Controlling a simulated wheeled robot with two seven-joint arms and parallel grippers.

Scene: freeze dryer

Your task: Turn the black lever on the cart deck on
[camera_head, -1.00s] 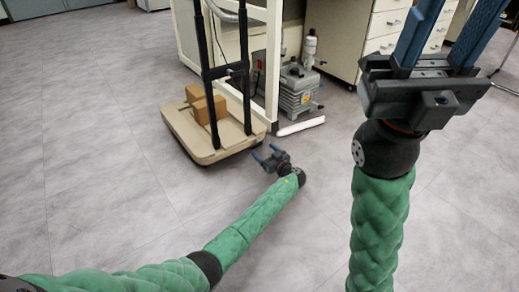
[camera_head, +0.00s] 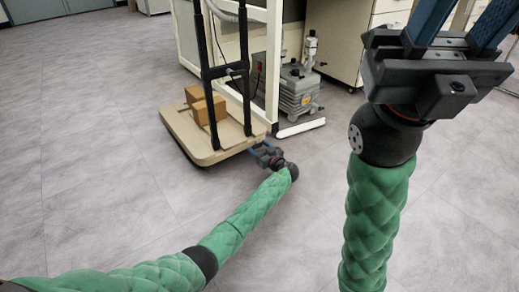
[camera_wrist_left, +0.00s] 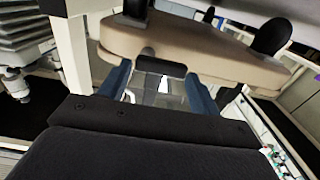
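The cart's beige deck (camera_head: 200,150) stands on the floor, with two black uprights. In the left wrist view the deck edge (camera_wrist_left: 205,50) spans the top. A small dark piece (camera_wrist_left: 160,66) at that edge, between my fingers, may be the black lever; its setting cannot be told. My left gripper (camera_head: 260,149) is at the deck's right front corner. Its blue fingers stand apart in the left wrist view (camera_wrist_left: 158,86), one to each side of the dark piece; contact cannot be told. My right gripper (camera_head: 462,22) is raised at the right, fingers apart and empty, tips cut off.
Two cardboard boxes (camera_head: 209,109) sit on the deck. Behind it are a white frame bench (camera_head: 272,65), a grey pump (camera_head: 297,90) and a white strip (camera_head: 300,128) on the floor. Drawer cabinets (camera_head: 385,40) stand further back. The floor in front is clear.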

